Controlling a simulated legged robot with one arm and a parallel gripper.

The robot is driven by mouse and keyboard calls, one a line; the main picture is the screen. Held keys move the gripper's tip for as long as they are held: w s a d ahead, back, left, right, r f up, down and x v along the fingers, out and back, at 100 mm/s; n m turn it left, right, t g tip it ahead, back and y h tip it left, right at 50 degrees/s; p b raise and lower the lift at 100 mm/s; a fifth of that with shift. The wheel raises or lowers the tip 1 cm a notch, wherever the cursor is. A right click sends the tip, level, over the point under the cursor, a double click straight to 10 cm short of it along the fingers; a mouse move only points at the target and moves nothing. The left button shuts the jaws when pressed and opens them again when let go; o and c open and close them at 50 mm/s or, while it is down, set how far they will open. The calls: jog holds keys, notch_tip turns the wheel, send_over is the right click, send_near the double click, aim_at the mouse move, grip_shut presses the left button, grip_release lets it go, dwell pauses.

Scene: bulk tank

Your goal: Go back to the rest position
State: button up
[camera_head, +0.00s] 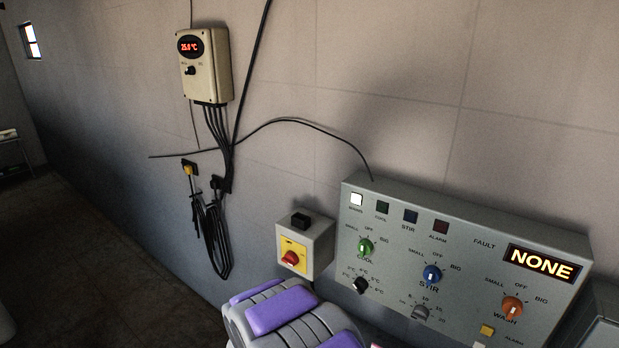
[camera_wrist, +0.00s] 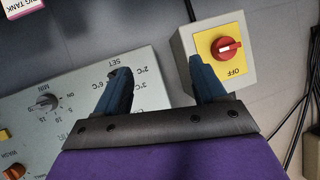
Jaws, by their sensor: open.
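My gripper (camera_wrist: 162,78) shows in the wrist view with two dark blue fingers spread apart and nothing between them. Its left finger overlaps the edge of the control panel (camera_wrist: 75,95) by the temperature scale, and its right finger overlaps the switch box (camera_wrist: 188,48). Contact with either cannot be judged. The red rotary switch (camera_wrist: 226,48) on its yellow plate lies just right of the right finger. In the head view my purple and grey arm rises at the bottom centre, below the switch box (camera_head: 322,245); the fingers cannot be made out there.
The control panel (camera_head: 470,255) fills the lower right, with green, blue and orange knobs and a display reading NONE (camera_head: 541,263). A wall thermostat box (camera_head: 218,75) hangs upper left, with looped cables (camera_head: 217,240) below. Floor (camera_head: 100,265) at left looks clear.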

jog(key=s+r+n+g+y, duration=0.4)
jog(key=s+r+g+y, duration=0.3)
jog(key=s+r, duration=0.55)
jog(key=s+d+r+g, duration=0.1)
jog(key=s+d, duration=0.4)
jog(key=s, duration=0.5)
jog(key=s+d+r+n+g+h, duration=0.1)
jog(key=s+d+g, duration=0.2)
jog(key=s, duration=0.8)
jog(key=s+d+n+g+h+b, duration=0.1)
jog(key=s+d+g, duration=0.1)
jog(key=s+d, duration=0.5)
jog(key=s, duration=0.4)
jog(key=shift+s+d+r+g, duration=0.2)
jog(key=shift+d+r+g, duration=0.1)
jog(key=shift+d+r, duration=0.1)
jog(key=shift+a, duration=0.1)
